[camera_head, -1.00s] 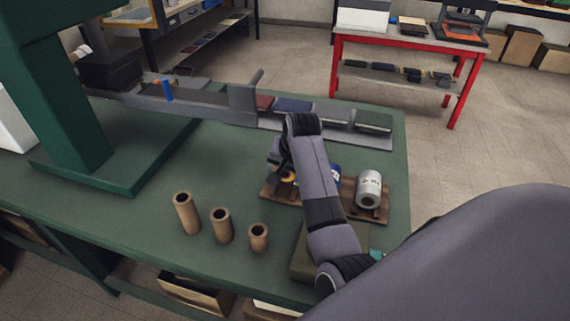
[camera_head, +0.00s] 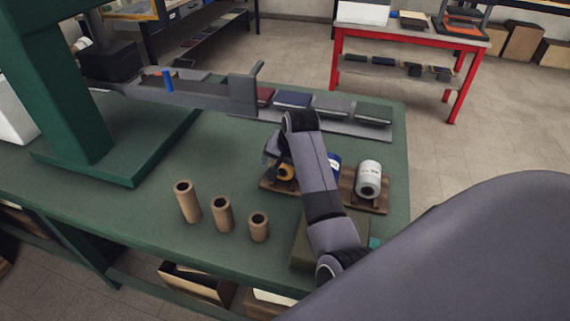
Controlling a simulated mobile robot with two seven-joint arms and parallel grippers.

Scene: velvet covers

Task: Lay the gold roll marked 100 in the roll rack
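The gold roll (camera_head: 287,172) shows partly beside my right forearm, low over the left end of the brown wooden roll rack (camera_head: 268,184). My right gripper (camera_head: 273,156) is at the gold roll, mostly hidden behind my own wrist. I cannot see its fingertips or whether they close on the roll. The gold roll's marking is not readable. A blue roll (camera_head: 335,164) shows partly behind my arm, and a silver-white roll (camera_head: 368,178) lies at the rack's right end. The rack's middle is hidden by my arm. My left gripper is not in view.
Three cardboard tubes (camera_head: 221,213) stand upright on the green table (camera_head: 150,212) left of the rack. A green block (camera_head: 303,247) lies in front of it. Behind are several dark flat pieces (camera_head: 331,105) and a long grey bar (camera_head: 190,95) by a green stand (camera_head: 70,110).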

